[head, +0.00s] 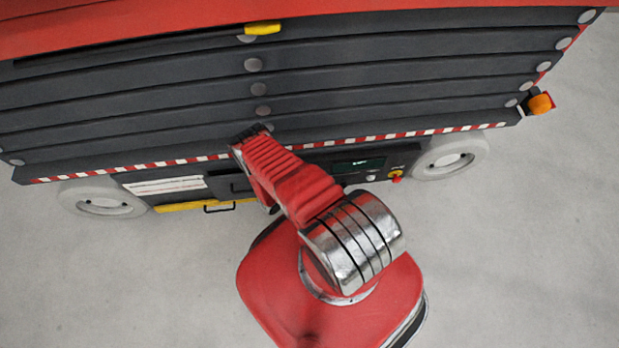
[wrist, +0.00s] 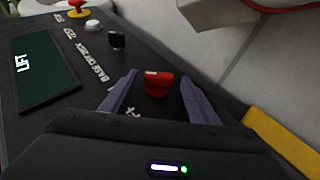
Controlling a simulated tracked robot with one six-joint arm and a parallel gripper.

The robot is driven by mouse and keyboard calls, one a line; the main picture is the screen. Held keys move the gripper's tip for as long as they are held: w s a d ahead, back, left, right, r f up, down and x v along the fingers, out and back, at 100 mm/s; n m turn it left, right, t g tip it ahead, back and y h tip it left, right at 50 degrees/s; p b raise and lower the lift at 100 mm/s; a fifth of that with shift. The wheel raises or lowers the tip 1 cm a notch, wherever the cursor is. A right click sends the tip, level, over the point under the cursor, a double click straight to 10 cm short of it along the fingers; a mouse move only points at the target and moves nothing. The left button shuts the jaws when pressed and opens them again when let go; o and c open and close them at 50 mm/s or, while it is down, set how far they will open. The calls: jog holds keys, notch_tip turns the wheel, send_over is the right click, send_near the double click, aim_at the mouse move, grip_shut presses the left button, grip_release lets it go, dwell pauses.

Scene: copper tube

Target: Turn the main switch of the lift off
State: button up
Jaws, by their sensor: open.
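The lift (head: 150,105) stands across the head view, with its dark control panel (head: 330,166) low on its side. In the wrist view, a red switch knob (wrist: 158,84) sits on the panel (wrist: 60,125). It looks like the main switch, but its label is mostly hidden. My gripper (wrist: 160,77) is open, with one grey finger on each side of the red knob. I see gaps between the fingers and the knob; whether the fingers reach down around it is hard to tell. In the head view my red arm hides the gripper and this knob.
Along the panel are a black key-like switch (wrist: 117,40), a white button (wrist: 92,25), a red emergency stop (wrist: 77,10) on yellow and a green display (wrist: 42,68). A yellow bar (wrist: 280,140) lies right of the fingers. Wheels (head: 449,158) flank the panel; the floor in front is clear.

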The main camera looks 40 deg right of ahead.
jog(key=v, duration=1.3)
jog(key=shift+a+r, duration=0.2)
jog(key=shift+a, duration=0.15)
jog(key=shift+c, duration=0.6)
